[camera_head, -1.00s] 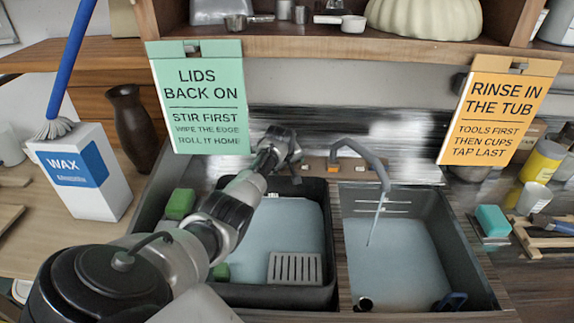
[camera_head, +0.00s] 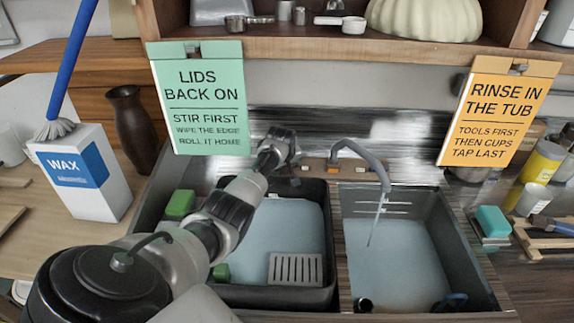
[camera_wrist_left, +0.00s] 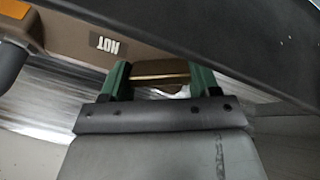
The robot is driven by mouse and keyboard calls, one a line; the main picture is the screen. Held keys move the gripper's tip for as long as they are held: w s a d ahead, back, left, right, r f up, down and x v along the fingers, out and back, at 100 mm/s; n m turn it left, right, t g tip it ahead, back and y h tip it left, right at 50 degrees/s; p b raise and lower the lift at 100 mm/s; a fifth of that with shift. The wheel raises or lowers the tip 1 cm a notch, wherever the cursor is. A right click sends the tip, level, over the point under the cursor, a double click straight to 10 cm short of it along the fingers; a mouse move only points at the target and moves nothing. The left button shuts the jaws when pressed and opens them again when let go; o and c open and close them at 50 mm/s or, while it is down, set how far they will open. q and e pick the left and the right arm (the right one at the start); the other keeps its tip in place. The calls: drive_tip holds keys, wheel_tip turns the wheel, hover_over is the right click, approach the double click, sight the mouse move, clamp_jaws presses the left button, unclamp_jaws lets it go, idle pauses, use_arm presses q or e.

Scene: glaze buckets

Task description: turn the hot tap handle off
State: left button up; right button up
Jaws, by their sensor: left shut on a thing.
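The brown tap base (camera_head: 318,165) stands behind the two basins. Its grey spout (camera_head: 365,151) arches over the right basin, with a thin water stream (camera_head: 374,222) running down. In the left wrist view a HOT label (camera_wrist_left: 109,46) shows on the brown base. My left gripper (camera_wrist_left: 160,82) has its green fingers on either side of a brownish bar beside that label, apparently the hot tap handle (camera_wrist_left: 160,75), and is shut on it. In the head view my left wrist hides the fingers and handle. My right gripper is not in view.
A dark tub (camera_head: 327,200) with bluish water and a slotted grey plate (camera_head: 295,268) is below my left arm. The right basin (camera_head: 462,255) holds water. A green sign (camera_head: 200,100) hangs close behind my wrist. A wax box (camera_head: 85,175) stands left.

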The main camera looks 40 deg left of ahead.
use_arm(q)
drive_tip(key=m, duration=0.3)
drive_tip(key=shift+w+m+g+y+p, duration=0.1)
drive_tip(key=shift+m+g+y+p, duration=0.2)
drive_tip(key=shift+m, duration=0.8)
drive_tip(key=o, duration=0.9)
drive_tip(key=shift+r, duration=0.1)
drive_tip(key=shift+d+r, duration=0.1)
drive_tip(key=shift+r, duration=0.1)
drive_tip(key=v, duration=1)
drive_tip(key=shift+r, duration=0.1)
